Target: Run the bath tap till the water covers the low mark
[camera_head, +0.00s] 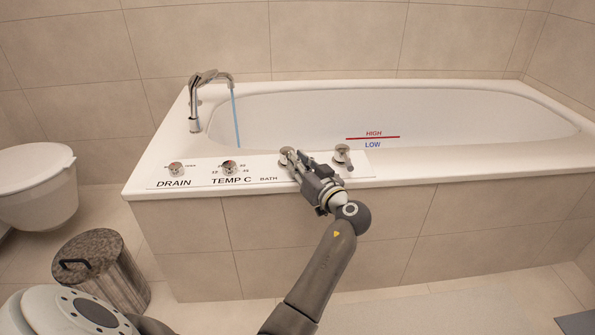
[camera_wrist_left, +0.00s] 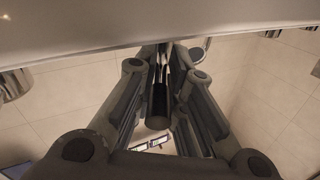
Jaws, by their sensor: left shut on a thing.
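The bath (camera_head: 470,170) is white and set in a tiled surround. A thin blue stream of water (camera_head: 236,118) falls from the chrome spout (camera_head: 205,85) into it. My left gripper (camera_head: 294,160) is shut on the BATH tap knob (camera_head: 286,153) on the near rim. In the left wrist view the fingers (camera_wrist_left: 160,85) close around a dark metal stem. My right gripper is not in view.
The DRAIN knob (camera_head: 176,168) and TEMP C knob (camera_head: 229,167) sit left of the BATH knob. Another knob (camera_head: 342,153) stands close to its right. A lidded bin (camera_head: 105,270) and a toilet (camera_head: 38,190) are on the left. Floor at the right is mostly free.

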